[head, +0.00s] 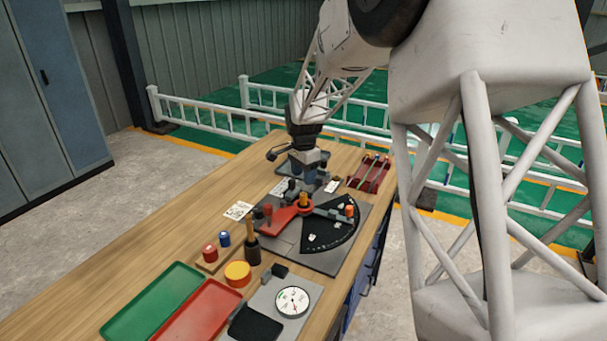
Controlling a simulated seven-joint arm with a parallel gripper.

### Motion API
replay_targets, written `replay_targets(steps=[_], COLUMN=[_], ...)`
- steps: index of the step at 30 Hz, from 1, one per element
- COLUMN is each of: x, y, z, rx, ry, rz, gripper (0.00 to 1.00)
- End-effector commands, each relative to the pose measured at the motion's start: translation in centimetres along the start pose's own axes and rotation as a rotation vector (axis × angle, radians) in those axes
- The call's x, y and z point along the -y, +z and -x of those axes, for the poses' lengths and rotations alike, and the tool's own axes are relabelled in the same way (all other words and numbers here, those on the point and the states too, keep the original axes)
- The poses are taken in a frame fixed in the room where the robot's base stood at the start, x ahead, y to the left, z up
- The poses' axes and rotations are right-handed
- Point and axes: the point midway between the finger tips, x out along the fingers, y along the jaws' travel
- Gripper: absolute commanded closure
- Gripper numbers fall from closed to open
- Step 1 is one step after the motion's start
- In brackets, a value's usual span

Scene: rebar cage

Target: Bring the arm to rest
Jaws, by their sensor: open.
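My arm reaches in from the upper right over the wooden bench. My gripper (305,172) hangs at the end of the arm above the far part of the bench, pointing down. It is open, and I see nothing held in it. It is close behind a fixture with a red lever (283,216) and a black fan-shaped plate (331,233). The fingertips are small and partly merge with the dark parts near them, so I cannot tell whether they touch anything.
The wooden bench (150,262) carries a green tray (150,303), a red tray (198,314), a yellow-orange round piece (237,273), a round dial (292,301) and a dark red rack (369,173). White railings (210,112) stand behind. The bench's left side is clear.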

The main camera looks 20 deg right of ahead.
Motion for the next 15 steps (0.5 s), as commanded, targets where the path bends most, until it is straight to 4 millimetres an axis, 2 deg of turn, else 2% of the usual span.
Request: replay_targets(steps=[8, 15], x=[-0.1, -1.5], y=[0.1, 1.0], z=[0.1, 1.6], rx=[0.0, -0.006], ry=[-0.001, -0.011], rz=[0.002, 0.052], gripper=[0.46, 0.46])
